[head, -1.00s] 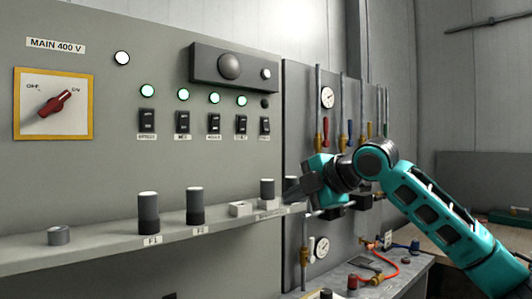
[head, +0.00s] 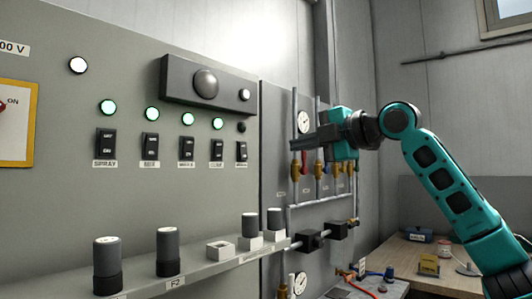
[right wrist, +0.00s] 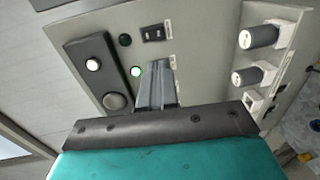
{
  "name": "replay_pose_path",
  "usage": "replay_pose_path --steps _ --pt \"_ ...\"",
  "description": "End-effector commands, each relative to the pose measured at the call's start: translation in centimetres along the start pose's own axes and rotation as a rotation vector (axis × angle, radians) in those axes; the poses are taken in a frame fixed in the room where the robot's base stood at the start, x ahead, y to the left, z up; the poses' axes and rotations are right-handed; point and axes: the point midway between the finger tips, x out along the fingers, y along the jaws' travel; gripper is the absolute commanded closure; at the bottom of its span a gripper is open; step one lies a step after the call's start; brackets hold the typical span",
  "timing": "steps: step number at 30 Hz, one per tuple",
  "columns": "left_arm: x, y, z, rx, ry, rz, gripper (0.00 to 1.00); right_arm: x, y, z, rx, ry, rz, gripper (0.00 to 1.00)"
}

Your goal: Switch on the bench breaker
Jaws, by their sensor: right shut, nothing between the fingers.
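A row of black breakers sits on the grey panel, each with a round lamp above. The rightmost breaker (head: 242,151) has a dark lamp (head: 241,128); the other lamps glow green. Its label is too small to read, so I cannot confirm it is the bench one. This breaker (right wrist: 153,33) and its dark lamp (right wrist: 125,40) also show in the right wrist view. My right gripper (head: 293,146) is shut and empty, raised right of the breakers in the head view. In the right wrist view its fingers (right wrist: 158,85) cover the area below a green lamp (right wrist: 136,71). My left gripper is not in view.
A dark box with a large dome (head: 206,82) juts out above the breakers. Below, a shelf (head: 200,268) carries dark cylinders. Pipes with coloured valves (head: 296,170) stand behind my right gripper. The panel face between breakers and shelf is clear.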

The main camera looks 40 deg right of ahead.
Motion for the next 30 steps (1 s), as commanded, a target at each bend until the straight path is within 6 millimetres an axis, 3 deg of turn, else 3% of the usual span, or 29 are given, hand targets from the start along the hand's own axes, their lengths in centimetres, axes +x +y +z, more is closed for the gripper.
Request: replay_pose_path --steps 5,18,24,30 --pt "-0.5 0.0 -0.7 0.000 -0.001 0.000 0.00 2.4 0.2 -0.1 0.001 0.004 -0.002 1.00" --pt "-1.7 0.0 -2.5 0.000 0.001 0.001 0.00 11.2 0.2 -0.1 0.002 0.001 0.000 1.00" --pt "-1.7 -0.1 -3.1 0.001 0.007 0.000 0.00 13.3 0.1 0.0 0.001 0.000 0.000 1.00" --pt "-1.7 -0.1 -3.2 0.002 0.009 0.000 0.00 13.7 0.0 0.0 0.000 -0.001 0.000 1.00"
